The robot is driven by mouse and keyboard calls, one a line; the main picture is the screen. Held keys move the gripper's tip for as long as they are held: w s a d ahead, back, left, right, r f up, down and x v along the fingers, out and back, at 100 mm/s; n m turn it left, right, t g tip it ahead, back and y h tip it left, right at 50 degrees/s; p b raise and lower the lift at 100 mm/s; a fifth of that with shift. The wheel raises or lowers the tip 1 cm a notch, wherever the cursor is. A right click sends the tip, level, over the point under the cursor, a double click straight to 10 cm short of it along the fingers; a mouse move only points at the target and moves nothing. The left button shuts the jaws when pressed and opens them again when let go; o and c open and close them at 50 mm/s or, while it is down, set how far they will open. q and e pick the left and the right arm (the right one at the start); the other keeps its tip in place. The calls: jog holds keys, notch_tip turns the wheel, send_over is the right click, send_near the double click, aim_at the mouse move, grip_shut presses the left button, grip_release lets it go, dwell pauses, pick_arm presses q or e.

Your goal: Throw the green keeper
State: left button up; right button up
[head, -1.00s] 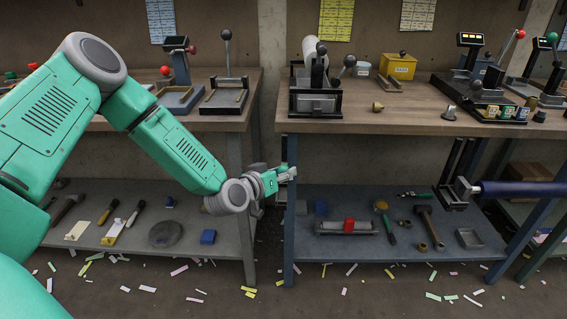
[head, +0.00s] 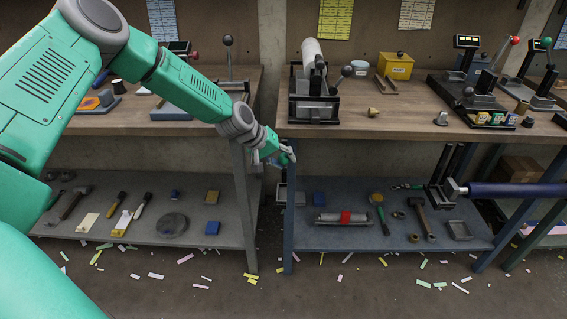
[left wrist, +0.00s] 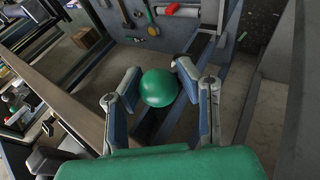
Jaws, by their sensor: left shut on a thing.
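A round green knob (left wrist: 159,88), which I take to be the green keeper, sits between the fingers of my left gripper (left wrist: 157,80) in the left wrist view. The fingers are shut on it, one on each side. In the head view my left gripper (head: 287,153) is at the near left corner of the middle bench, just below its top, and a bit of the green knob (head: 283,160) shows there. What the knob is fixed to is mostly hidden behind the gripper. My right gripper is not in view.
The middle bench top (head: 410,125) carries a black roll stand (head: 315,105) and a yellow box (head: 396,66). Its lower shelf (head: 345,208) holds tools. A blue roll (head: 515,189) sticks out at the right. Paper scraps lie on the floor.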

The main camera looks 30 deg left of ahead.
pick_arm(q)
jog(key=shift+w+a+r+n+g+h, duration=0.15)
jog(key=shift+w+r+g+h, duration=0.05)
jog(key=shift+w+g, duration=0.2)
jog(key=shift+w+a+r+n+g+h, duration=0.1)
jog(key=shift+w+r+n+g+h, duration=0.1)
jog(key=shift+w+g, duration=0.15)
jog(key=o, duration=0.8)
jog(key=shift+c, duration=0.2)
jog(key=o, duration=0.4)
jog(key=shift+w+g, duration=0.1)
jog(key=shift+g, duration=0.15)
jog(key=shift+f, duration=0.15)
jog(key=v, duration=1.1)
jog(key=shift+s+a+r, duration=0.2)
jog(key=shift+a+r, duration=0.05)
jog(key=shift+a, duration=0.1)
jog(key=shift+d+f, duration=0.1)
